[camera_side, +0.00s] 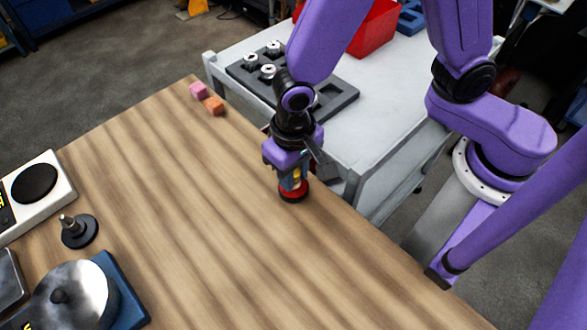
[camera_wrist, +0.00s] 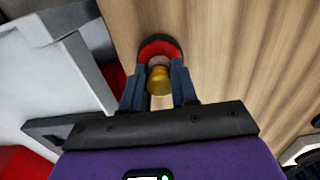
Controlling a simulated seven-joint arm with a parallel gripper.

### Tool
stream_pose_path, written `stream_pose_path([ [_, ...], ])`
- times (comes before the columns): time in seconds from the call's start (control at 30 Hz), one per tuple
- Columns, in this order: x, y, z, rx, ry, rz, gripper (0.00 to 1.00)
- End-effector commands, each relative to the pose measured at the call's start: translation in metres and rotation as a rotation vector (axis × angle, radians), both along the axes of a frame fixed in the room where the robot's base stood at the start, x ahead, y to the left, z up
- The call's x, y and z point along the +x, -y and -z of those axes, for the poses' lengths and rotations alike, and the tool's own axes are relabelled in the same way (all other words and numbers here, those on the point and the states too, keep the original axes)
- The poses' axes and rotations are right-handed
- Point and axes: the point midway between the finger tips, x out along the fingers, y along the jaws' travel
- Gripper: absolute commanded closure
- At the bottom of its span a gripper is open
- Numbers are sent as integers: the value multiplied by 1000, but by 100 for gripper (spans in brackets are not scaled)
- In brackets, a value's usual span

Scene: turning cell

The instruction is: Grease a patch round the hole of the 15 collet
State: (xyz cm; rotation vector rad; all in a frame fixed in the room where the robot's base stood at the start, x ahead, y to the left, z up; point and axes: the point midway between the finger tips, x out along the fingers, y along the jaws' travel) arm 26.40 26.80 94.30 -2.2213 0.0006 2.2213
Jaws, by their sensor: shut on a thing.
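My gripper (camera_side: 292,180) is shut on a small tool with a brass-yellow knob and a round red base (camera_side: 293,195), near the right edge of the wooden table. In the wrist view the fingers (camera_wrist: 159,82) close on either side of the brass knob (camera_wrist: 158,74), with the red base (camera_wrist: 160,47) beyond it. I cannot tell whether the base touches the table. Several silver collets (camera_side: 268,71) stand in a dark grey tray (camera_side: 340,97) on the pale cart. My arm hides part of the tray. No size marks are readable, so I cannot tell which is the 15 collet.
A white device with a black disc (camera_side: 35,183), a post on a round base (camera_side: 80,233) and a steel disc (camera_side: 85,290) stand at left. The table's middle is clear.

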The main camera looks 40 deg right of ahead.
Motion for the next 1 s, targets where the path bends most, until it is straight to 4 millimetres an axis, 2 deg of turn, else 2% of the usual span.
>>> stream_pose_path([
  [1.0, 0, 0, 7, 0, 0, 0, 96],
])
